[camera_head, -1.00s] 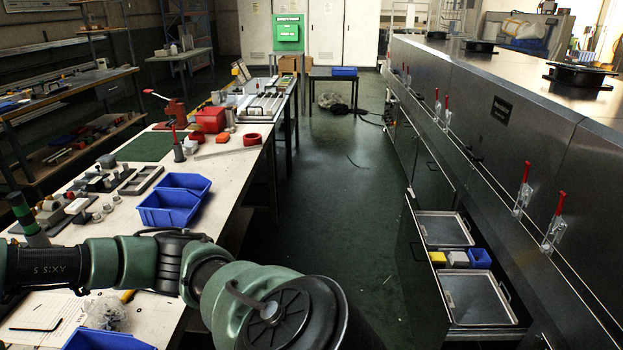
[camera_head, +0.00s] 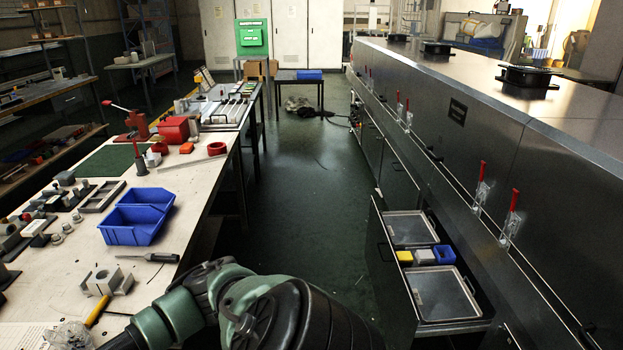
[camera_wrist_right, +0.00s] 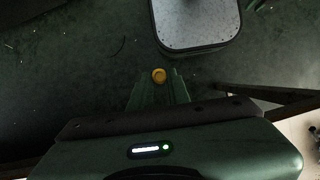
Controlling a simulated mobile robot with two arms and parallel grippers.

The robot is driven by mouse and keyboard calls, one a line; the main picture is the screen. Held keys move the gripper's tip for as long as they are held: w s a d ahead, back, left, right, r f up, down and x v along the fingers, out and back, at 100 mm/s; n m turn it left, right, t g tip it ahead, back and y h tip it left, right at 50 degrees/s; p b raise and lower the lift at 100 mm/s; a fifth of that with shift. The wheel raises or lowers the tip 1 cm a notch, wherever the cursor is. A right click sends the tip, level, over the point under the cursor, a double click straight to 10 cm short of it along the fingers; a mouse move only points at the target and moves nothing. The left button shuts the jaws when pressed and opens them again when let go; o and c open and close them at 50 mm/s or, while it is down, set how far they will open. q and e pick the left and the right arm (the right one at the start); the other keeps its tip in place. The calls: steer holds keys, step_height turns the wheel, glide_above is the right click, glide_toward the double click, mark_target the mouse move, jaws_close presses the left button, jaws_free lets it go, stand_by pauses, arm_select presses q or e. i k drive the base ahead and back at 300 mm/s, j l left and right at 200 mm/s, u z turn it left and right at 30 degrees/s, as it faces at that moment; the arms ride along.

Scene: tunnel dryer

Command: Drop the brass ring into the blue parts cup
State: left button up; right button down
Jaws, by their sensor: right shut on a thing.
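The brass ring (camera_wrist_right: 158,75) shows as a small round yellow thing at the fingertips of my right gripper (camera_wrist_right: 159,80) in the right wrist view. That gripper is shut on it, above the dark green floor. The blue parts cup (camera_head: 444,254) appears to be the blue one in the open drawer at the right of the head view, beside a whitish cup (camera_head: 424,256) and a yellow cup (camera_head: 405,257). The right gripper does not show in the head view. An arm of mine crosses the bottom of the head view, but no left gripper shows.
The open drawer also holds a far metal tray (camera_head: 410,229) and a near metal tray (camera_head: 443,294). A long steel dryer (camera_head: 520,120) runs along the right. A cluttered workbench (camera_head: 190,185) with a blue bin (camera_head: 138,215) lies left. The aisle floor (camera_head: 310,210) between is clear.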

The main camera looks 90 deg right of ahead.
mark_target(443, 257)
steer(key=i+l+z, duration=0.1)
steer(key=l+z, duration=0.35)
steer(key=i+l+z, duration=0.2)
steer(key=l+z, duration=0.25)
steer(key=l, duration=0.2)
steer(key=i+l+z, duration=0.25)
steer(key=l+z, duration=0.2)
steer(key=i+l+z, duration=0.7)
steer(key=z, duration=0.2)
steer(key=i+l+z, duration=0.1)
steer(key=i+z, duration=0.7)
steer(key=i+j+z, duration=0.2)
steer(key=i+z, duration=0.2)
steer(key=i+j+z, duration=0.5)
steer(key=z, duration=0.3)
steer(key=i+j+z, duration=0.25)
steer(key=z, duration=0.15)
steer(key=i+j+z, duration=0.15)
steer(key=j+z, duration=0.15)
steer(key=z, duration=0.15)
steer(key=i+j+z, duration=0.1)
steer(key=j+z, duration=0.35)
steer(key=i+j+z, duration=0.1)
steer(key=j+z, duration=0.15)
steer(key=z, duration=0.15)
steer(key=j+z, duration=0.45)
steer(key=j, duration=0.2)
